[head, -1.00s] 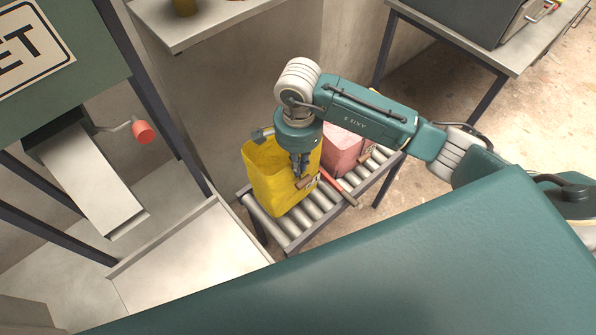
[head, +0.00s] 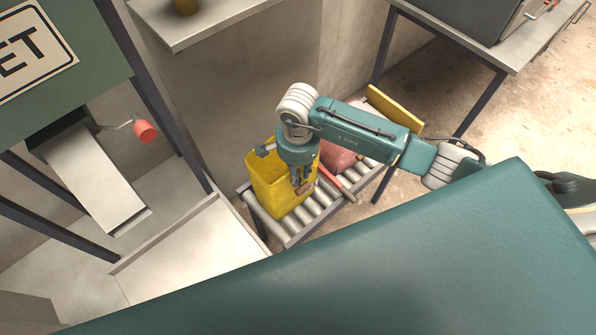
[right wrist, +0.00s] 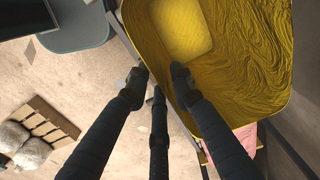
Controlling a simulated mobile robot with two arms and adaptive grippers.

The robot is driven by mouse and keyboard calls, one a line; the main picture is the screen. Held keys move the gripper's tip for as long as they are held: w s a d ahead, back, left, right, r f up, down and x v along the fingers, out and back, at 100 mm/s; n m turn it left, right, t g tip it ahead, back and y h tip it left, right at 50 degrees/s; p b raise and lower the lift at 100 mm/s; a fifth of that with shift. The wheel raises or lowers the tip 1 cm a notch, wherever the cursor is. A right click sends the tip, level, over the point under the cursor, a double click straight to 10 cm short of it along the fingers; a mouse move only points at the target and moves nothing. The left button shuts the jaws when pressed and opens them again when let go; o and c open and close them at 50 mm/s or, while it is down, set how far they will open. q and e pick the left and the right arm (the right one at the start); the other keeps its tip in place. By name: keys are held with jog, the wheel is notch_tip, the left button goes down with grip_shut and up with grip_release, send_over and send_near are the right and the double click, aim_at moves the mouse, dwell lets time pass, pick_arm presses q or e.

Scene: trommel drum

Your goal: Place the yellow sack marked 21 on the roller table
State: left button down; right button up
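The yellow sack (head: 268,190), open at the top, stands on the left part of the roller table (head: 290,238). No number is readable on it. My right gripper (head: 301,184) points down at the sack's near right rim, by a small brown tag (head: 306,188). In the right wrist view, the sack (right wrist: 240,75) shows its open inside. My right gripper's fingers (right wrist: 158,76) are apart, one over the inside of the sack and one outside the rim, with a gap between the tips. My left gripper is not in view.
A pink sack (head: 338,157) lies on the rollers to the right, partly behind my right arm. A red bar (head: 337,187) lies between the sacks. A yellow board (head: 392,108) shows behind my arm. A grey chute (head: 95,180) stands left; a side table (head: 480,45) stands upper right.

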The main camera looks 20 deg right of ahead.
jog(key=shift+w+r, duration=0.1)
jog(key=shift+r, duration=0.4)
notch_tip(320, 180, up, 11)
jog(key=b, duration=0.4)
jog(key=shift+r, duration=0.15)
